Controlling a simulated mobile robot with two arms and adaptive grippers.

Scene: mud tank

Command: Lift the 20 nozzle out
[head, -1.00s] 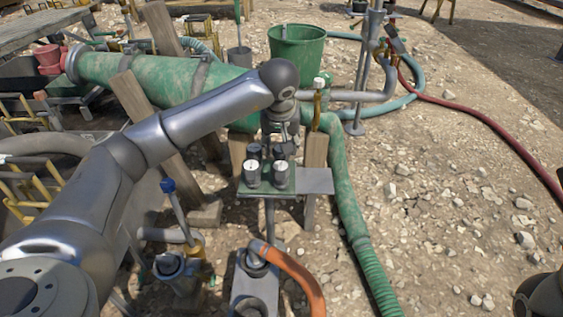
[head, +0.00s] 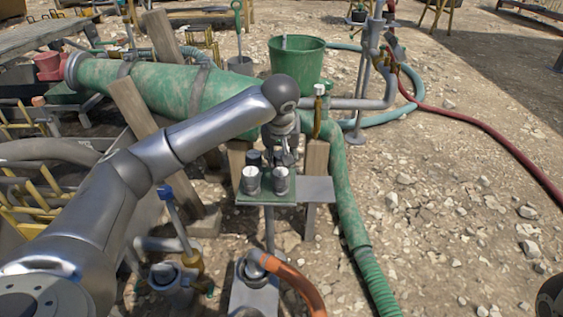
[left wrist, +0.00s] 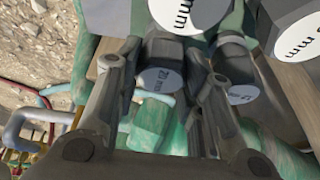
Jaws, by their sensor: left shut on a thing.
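A small green stand (head: 248,199) holds several dark nozzles with white tops, standing upright in two rows. My left gripper (head: 284,153) is above the stand's back row. In the left wrist view, the left gripper (left wrist: 163,92) is shut on the dark 20 nozzle (left wrist: 160,78), whose pale face reads 20 mm, with one finger on each side. I cannot tell whether its base is clear of the stand. Another nozzle (left wrist: 241,94) is just right of the fingers. Two larger white-faced nozzles (left wrist: 187,12) are near the top of that view.
A thick green pipe (head: 150,88) and a green bucket (head: 297,62) are behind the stand. A wooden post (head: 316,165) and a green hose (head: 345,205) are close on its right. An orange hose (head: 295,278) is in front. Stony ground at the right is open.

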